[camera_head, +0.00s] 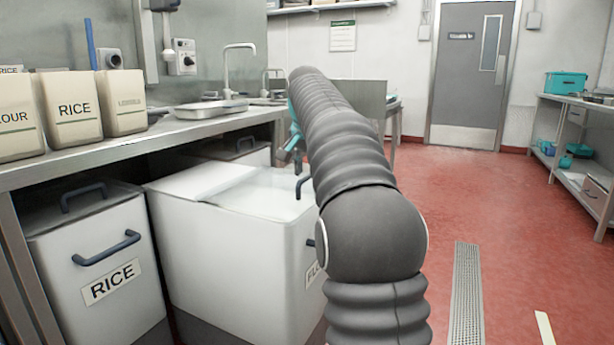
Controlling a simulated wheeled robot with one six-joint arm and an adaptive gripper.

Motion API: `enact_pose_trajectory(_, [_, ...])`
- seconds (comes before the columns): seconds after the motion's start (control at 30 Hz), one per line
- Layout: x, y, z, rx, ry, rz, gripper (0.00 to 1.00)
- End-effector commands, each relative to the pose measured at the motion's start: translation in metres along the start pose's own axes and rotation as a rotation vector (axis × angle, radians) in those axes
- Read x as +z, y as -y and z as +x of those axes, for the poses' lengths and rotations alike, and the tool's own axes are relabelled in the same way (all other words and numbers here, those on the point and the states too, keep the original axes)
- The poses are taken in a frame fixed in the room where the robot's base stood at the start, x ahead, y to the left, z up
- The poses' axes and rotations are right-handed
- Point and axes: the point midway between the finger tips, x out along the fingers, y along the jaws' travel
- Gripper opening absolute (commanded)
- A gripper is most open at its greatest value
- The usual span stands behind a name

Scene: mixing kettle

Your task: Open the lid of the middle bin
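The middle bin (225,255) is a large white box under the steel counter, with a label starting "FL" partly hidden behind my arm. Its top has an opaque white rear part (200,181) and a paler, translucent-looking front lid (262,190). The lid looks closed. My gripper (291,150) shows only as teal and dark parts left of my arm, seemingly above the lid and behind the handle. My arm hides most of it, so its opening and any contact cannot be told.
A RICE bin (100,262) with dark handles stands to the left, and another bin (238,151) is behind. The counter edge (150,145) overhangs the bins. Tubs (70,110) stand on the counter. The red floor to the right is open, with a drain grate (467,295).

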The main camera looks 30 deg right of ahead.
Motion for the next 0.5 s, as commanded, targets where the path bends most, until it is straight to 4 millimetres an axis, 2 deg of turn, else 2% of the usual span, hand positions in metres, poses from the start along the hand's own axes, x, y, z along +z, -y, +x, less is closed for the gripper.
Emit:
enact_pose_trajectory(0.37, [-0.0002,-0.0001,0.0060,0.000,0.000,0.000,0.39])
enact_pose_trajectory(0.4, [-0.0002,-0.0001,0.0060,0.000,0.000,0.000,0.34])
enact_pose_trajectory(0.5, [-0.0001,-0.0001,0.0059,0.000,0.000,0.000,0.09])
